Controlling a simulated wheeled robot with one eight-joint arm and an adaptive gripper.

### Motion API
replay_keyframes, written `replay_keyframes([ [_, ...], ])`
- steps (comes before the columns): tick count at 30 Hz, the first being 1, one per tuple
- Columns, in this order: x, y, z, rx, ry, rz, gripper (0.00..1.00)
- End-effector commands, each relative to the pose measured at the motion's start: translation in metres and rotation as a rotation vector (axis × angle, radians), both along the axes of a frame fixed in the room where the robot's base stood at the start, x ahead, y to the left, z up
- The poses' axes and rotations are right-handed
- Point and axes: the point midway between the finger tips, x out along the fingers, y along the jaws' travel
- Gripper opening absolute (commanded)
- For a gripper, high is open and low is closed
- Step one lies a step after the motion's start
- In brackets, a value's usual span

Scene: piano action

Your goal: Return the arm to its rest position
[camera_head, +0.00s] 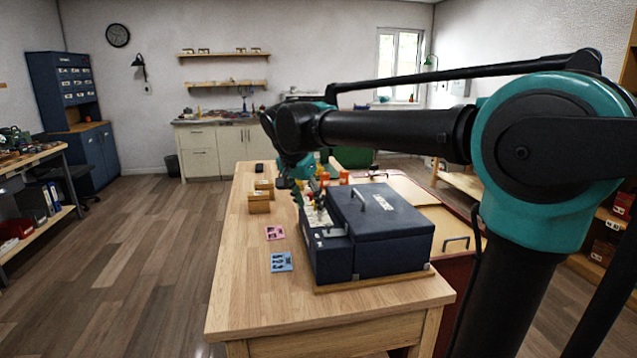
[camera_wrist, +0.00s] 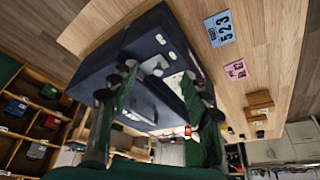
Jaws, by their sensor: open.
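My arm reaches in from the right of the head view, over the wooden workbench (camera_head: 245,300). My gripper (camera_wrist: 158,92) shows in the wrist view with its two green-padded fingers apart and nothing held between them. Behind the fingers is a dark navy case (camera_wrist: 100,68), which also stands on the bench in the head view (camera_head: 385,235). In the head view the wrist hangs near the far end of the case, and the fingers are hard to make out there.
A blue card (camera_head: 281,262), a pink card (camera_head: 274,233) and small wooden boxes (camera_head: 260,203) lie left of the case. A red-sided cabinet (camera_head: 455,270) adjoins the bench on the right. Floor on the left is open. Shelves (camera_wrist: 35,120) show in the wrist view.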

Motion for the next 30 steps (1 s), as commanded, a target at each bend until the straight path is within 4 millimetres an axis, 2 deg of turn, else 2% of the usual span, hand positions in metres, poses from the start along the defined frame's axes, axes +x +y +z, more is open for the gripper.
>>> replay_keyframes([
  [11, -0.009, -0.041, -0.042, 0.008, 0.033, 0.077, 0.48],
  [17, -0.022, -0.078, -0.081, 0.016, 0.057, 0.155, 0.48],
  [20, -0.035, -0.101, -0.107, 0.022, 0.067, 0.205, 0.48],
  [23, -0.055, -0.129, -0.14, 0.029, 0.074, 0.271, 0.48],
  [27, -0.102, -0.175, -0.199, 0.036, 0.068, 0.39, 0.48],
  [30, -0.137, -0.196, -0.234, 0.033, 0.053, 0.473, 0.48],
])
